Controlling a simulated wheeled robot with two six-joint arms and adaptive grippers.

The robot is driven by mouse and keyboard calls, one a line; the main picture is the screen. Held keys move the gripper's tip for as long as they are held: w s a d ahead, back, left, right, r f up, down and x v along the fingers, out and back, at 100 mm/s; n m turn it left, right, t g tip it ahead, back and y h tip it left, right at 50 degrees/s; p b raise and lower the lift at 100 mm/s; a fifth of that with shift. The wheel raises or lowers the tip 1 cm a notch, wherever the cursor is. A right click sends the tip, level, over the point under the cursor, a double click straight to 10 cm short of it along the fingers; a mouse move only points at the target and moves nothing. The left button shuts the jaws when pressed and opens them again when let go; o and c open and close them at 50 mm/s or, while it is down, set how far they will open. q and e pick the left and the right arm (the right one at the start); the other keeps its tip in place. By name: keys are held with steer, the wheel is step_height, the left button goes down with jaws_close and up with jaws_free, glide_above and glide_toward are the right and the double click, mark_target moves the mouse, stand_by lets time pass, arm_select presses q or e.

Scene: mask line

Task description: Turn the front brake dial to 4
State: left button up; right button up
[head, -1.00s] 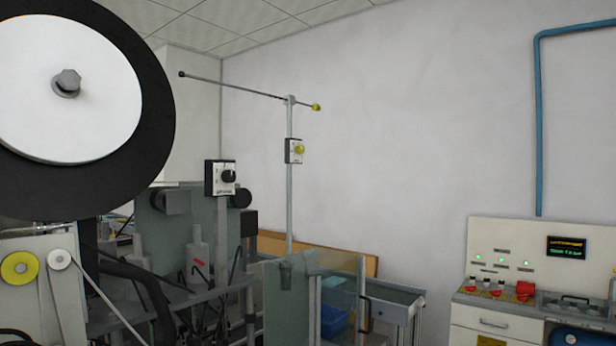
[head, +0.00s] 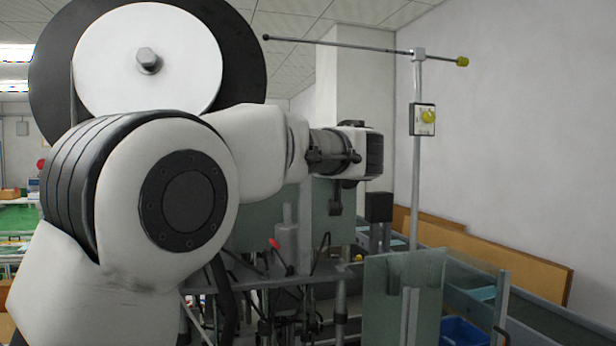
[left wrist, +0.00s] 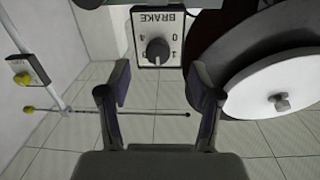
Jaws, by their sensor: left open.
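The brake dial is a dark round knob (left wrist: 158,51) on a white plate (left wrist: 172,22) marked BRAKE. In the left wrist view the plate appears upside down, with 4 at the knob's left and 0 at its right. I cannot tell exactly where the knob points. My left gripper (left wrist: 160,84) is open, its two dark fingers apart. In the picture the knob lies between and just above the fingertips, with no visible contact. In the head view my left arm crosses from the left and hides the dial. My right gripper is not in view.
A large black-rimmed white reel (head: 150,60) stands behind my arm; its white disc (left wrist: 285,90) is close to the right finger. A pole (head: 416,190) with a yellow-button box (head: 423,119) stands to the right. A clear panel (head: 400,300) stands lower right.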

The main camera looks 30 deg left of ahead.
arm_select(q)
steer(key=r+p+x, duration=0.1)
steer(key=p+x, duration=0.3)
steer(key=x, duration=0.3)
steer(key=shift+w+r+y+p, duration=0.3)
steer(key=shift+w+p, duration=0.05)
steer(key=shift+c, duration=1)
steer(key=shift+w, duration=0.1)
steer(key=c, duration=0.5)
steer(key=shift+a, duration=0.1)
steer(key=c, duration=0.4)
